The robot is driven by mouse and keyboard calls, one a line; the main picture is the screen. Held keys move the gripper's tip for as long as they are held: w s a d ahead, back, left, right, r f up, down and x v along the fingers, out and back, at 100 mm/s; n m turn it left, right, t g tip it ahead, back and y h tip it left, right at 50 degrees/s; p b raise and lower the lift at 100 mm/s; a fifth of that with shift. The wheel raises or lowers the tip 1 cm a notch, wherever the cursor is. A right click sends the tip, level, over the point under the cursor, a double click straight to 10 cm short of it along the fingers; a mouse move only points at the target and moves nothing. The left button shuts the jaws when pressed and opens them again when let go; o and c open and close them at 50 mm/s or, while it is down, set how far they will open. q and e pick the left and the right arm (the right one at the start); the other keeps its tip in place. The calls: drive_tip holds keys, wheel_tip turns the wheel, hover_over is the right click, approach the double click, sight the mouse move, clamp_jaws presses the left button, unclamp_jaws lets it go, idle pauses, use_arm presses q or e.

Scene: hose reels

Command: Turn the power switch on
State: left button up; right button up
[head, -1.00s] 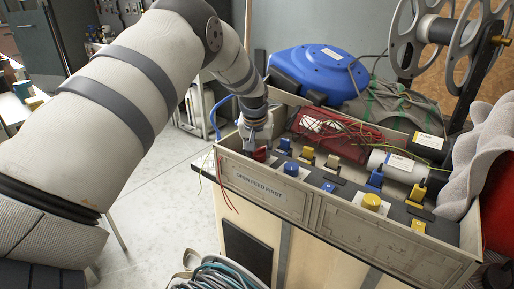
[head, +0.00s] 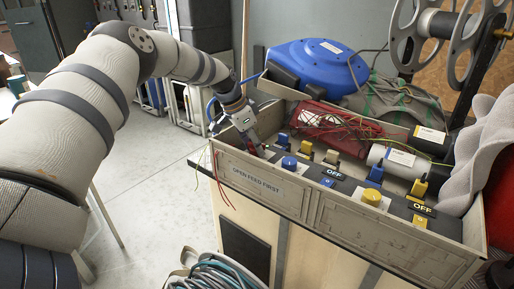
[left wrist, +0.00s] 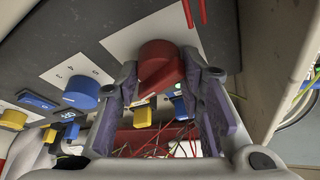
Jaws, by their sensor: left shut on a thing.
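A red knob (left wrist: 160,70) on a white plate stands on the dark control panel (left wrist: 110,50). My left gripper (left wrist: 166,88) is shut on it, with one finger on each side. In the head view the left gripper (head: 256,143) reaches down to the panel's left end and mostly hides the red knob. Two black labels there read OFF (head: 422,209). I cannot tell which control is labelled as power. My right gripper is out of view.
The panel sits in an open box (head: 330,220) whose front wall reads OPEN FEED FIRST. Behind it lie thin red and green wires, a red block (head: 330,125), white cylinders (head: 402,162) and a blue hose reel (head: 318,65). Coiled hose (head: 215,275) lies below.

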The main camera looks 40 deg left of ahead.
use_arm(q)
drive_tip(key=shift+f+m+g+h+b, duration=0.15)
drive_tip(key=shift+m+b, duration=0.2)
drive_tip(key=shift+m, duration=0.2)
drive_tip(key=shift+f+m+g+h+b, duration=0.15)
drive_tip(key=shift+m+b, duration=0.15)
drive_tip(key=shift+m, duration=0.25)
drive_tip(key=shift+r+m+h+b, duration=0.2)
drive_tip(key=shift+m+h+b, duration=0.1)
drive_tip(key=shift+m+b, duration=0.4)
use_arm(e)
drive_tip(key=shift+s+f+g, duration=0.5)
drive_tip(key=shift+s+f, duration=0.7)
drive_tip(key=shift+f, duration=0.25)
use_arm(q)
drive_tip(key=o, duration=1.1)
drive_tip(key=shift+o, duration=0.2)
drive_tip(key=shift+r, duration=0.1)
drive_tip(key=v, duration=1.2)
drive_tip(key=shift+w, duration=0.2)
